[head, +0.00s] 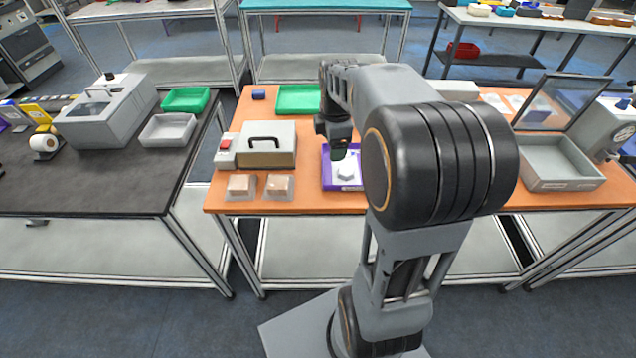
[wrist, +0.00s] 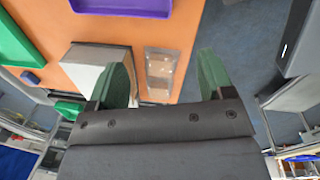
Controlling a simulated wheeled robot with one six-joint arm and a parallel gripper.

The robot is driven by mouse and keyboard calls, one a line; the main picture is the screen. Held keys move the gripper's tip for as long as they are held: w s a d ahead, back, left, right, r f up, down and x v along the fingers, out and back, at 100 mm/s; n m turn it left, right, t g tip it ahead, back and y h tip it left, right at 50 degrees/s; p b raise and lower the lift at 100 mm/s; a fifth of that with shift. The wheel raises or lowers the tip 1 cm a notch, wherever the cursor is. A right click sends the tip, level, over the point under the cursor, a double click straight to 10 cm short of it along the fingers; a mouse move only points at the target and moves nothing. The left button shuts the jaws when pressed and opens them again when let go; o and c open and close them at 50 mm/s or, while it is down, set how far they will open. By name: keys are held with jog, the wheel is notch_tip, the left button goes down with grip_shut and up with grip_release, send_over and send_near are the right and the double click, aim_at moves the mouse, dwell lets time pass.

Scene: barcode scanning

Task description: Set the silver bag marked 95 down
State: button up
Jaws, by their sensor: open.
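A pale grey-white packet (head: 346,172) lies in the purple tray (head: 327,182) on the orange table; it may be the silver bag, but no 95 is readable. My gripper (head: 339,153) is over the tray's back part, partly hidden by my arm. In the wrist view my gripper (wrist: 162,80) has its two green fingers spread wide, with nothing held between them. The purple tray (wrist: 125,8) shows only in part at the top of that view.
Two clear bags with brown contents (head: 241,185) (head: 279,187) lie at the table's front left. A grey handled box (head: 268,155) stands behind them. A green tray (head: 298,98) is at the back; a grey open bin (head: 560,180) is at the right.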

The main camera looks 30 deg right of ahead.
jog(key=s+a+m+t, duration=0.3)
jog(key=s+a+m, duration=0.8)
jog(key=s+m, duration=0.2)
jog(key=shift+a+r+m, duration=0.25)
jog(key=shift+a+m, duration=0.15)
jog(key=shift+m, duration=0.8)
jog(key=shift+c, duration=0.3)
